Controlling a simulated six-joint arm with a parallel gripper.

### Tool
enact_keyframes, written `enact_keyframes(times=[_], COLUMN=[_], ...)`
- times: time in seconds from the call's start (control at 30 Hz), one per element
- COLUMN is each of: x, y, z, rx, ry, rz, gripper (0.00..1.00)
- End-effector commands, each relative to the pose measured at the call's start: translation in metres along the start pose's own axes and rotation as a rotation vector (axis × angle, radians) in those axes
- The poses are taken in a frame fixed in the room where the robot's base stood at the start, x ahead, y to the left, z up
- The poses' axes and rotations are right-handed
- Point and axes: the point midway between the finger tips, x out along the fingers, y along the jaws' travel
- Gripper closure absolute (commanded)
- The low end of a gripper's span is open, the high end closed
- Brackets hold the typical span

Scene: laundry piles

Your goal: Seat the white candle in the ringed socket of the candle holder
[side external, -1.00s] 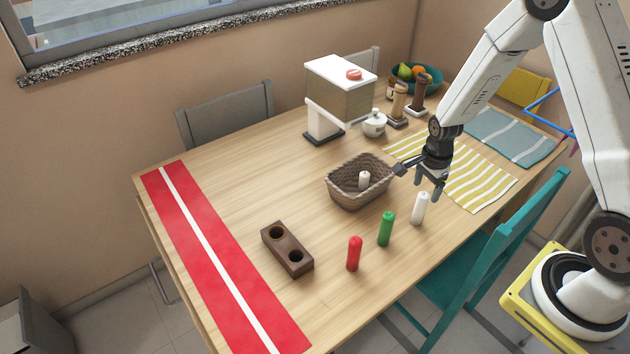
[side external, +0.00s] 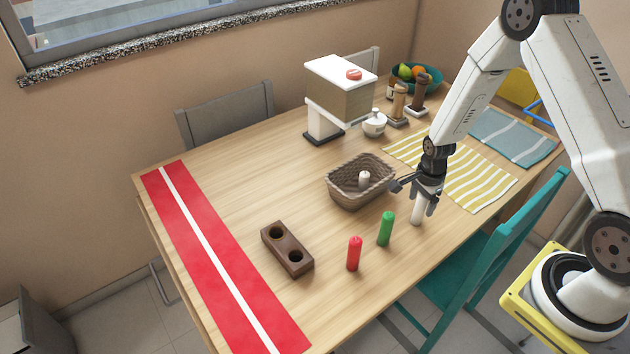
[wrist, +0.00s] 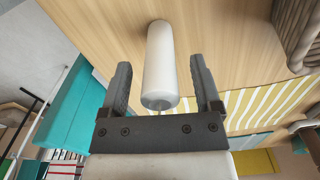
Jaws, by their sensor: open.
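The white candle (side external: 417,212) stands upright on the table near its front edge, and it also shows in the wrist view (wrist: 160,62). My gripper (side external: 424,197) is open, with its fingers on either side of the candle's upper part. In the wrist view my gripper (wrist: 162,85) has a visible gap between each finger and the candle. The dark brown candle holder (side external: 287,248) lies left of the candles with two empty sockets. I cannot clearly tell which socket is ringed; the far one (side external: 277,232) seems to have a lighter rim than the near one (side external: 296,256).
A green candle (side external: 386,229) and a red candle (side external: 354,253) stand between the white candle and the holder. A red runner (side external: 190,235) lies at left; a teal chair (side external: 490,262) is at the front edge.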

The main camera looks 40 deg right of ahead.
Motion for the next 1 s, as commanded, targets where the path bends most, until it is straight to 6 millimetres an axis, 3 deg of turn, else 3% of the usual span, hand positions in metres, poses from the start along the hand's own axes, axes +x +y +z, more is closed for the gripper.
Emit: enact_keyframes(times=[0.2,0.4,0.47,1.0], x=[-0.0002,-0.0003,-0.0003,-0.007], y=[0.0,0.0,0.0,-0.0004], z=[0.0,0.0,0.0,-0.0001], rx=[0.0,0.0,0.0,0.0], ry=[0.0,0.0,0.0,0.0], rz=[0.0,0.0,0.0,0.0], gripper=[0.22,0.86,1.0,1.0])
